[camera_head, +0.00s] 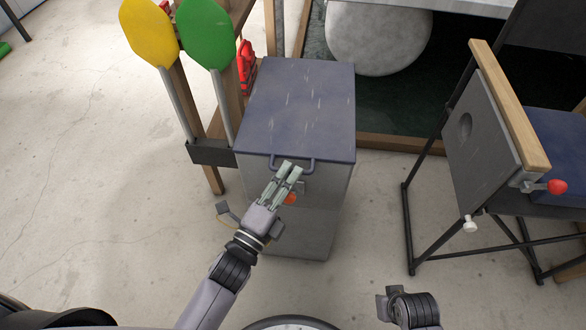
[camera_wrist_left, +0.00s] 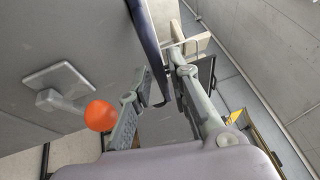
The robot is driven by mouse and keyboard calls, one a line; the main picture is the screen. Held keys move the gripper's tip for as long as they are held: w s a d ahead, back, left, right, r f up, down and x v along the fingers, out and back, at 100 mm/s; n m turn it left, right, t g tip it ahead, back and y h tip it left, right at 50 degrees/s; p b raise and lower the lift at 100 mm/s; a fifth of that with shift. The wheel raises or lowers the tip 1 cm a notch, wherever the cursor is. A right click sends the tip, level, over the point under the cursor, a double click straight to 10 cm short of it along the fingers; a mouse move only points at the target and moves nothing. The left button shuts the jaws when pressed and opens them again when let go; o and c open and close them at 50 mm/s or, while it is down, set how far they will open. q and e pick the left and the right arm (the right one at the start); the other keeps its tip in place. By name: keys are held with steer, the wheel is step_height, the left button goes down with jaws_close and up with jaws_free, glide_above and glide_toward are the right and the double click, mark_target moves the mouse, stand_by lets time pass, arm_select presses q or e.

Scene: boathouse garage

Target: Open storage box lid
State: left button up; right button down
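The storage box stands upright in the middle of the head view, with a grey body (camera_head: 325,205) and a flat dark blue lid (camera_head: 298,105) lying closed on top. A blue bar handle (camera_head: 309,166) sticks out from the lid's front edge. My left gripper (camera_head: 288,170) is at the handle, its two fingers apart. An orange knob (camera_wrist_left: 101,115) sits on the box front beside the fingers. My right gripper (camera_head: 386,303) shows only partly, low down.
A rack with yellow (camera_head: 149,33) and green (camera_head: 206,34) paddles stands close at the box's left. A folding chair (camera_head: 490,150) stands to the right. A wood-edged dark pit with a round grey float (camera_head: 378,38) lies behind. Floor before the box is clear.

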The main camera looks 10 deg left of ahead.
arm_select(q)
steer(key=shift+x, duration=1.1)
steer(key=shift+c, duration=0.5)
jaws_close()
